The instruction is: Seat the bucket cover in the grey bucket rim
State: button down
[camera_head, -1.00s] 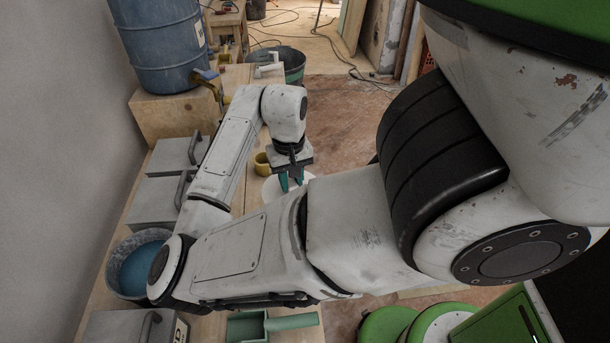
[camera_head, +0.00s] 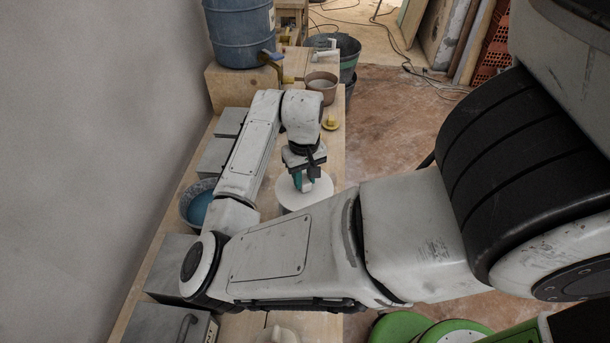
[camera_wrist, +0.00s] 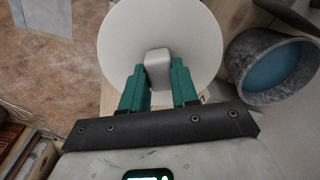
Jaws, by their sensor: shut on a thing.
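The bucket cover is a round white disc (camera_head: 319,194) with a pale block-shaped knob, below my gripper (camera_head: 303,184) in the head view. In the wrist view the cover (camera_wrist: 124,38) fills the top middle, and the teal fingers of my gripper (camera_wrist: 158,72) are shut on its knob (camera_wrist: 157,62). I cannot tell whether the cover hangs clear of what is below it. The grey bucket (camera_wrist: 248,93), with blue inside, stands beside the cover at the right of the wrist view. In the head view this bucket (camera_head: 187,212) is left of my gripper, partly behind my arm.
Grey boxes (camera_head: 166,260) line the wall side of the wooden bench. A blue barrel (camera_head: 240,35) stands on a wooden box (camera_head: 232,90). A brown pot (camera_head: 322,90) and a small yellow thing (camera_head: 330,123) sit beyond my gripper. Open floor (camera_head: 390,125) lies right.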

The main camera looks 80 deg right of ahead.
jog(key=shift+f, duration=0.1)
jog(key=shift+f+b, duration=1.7)
jog(key=shift+f, duration=1)
jog(key=shift+p, duration=0.5)
jog(key=shift+f, duration=0.15)
jog(key=shift+f+b, duration=0.6)
jog(key=shift+f, duration=0.5)
jog(key=c, duration=0.8)
grip_release()
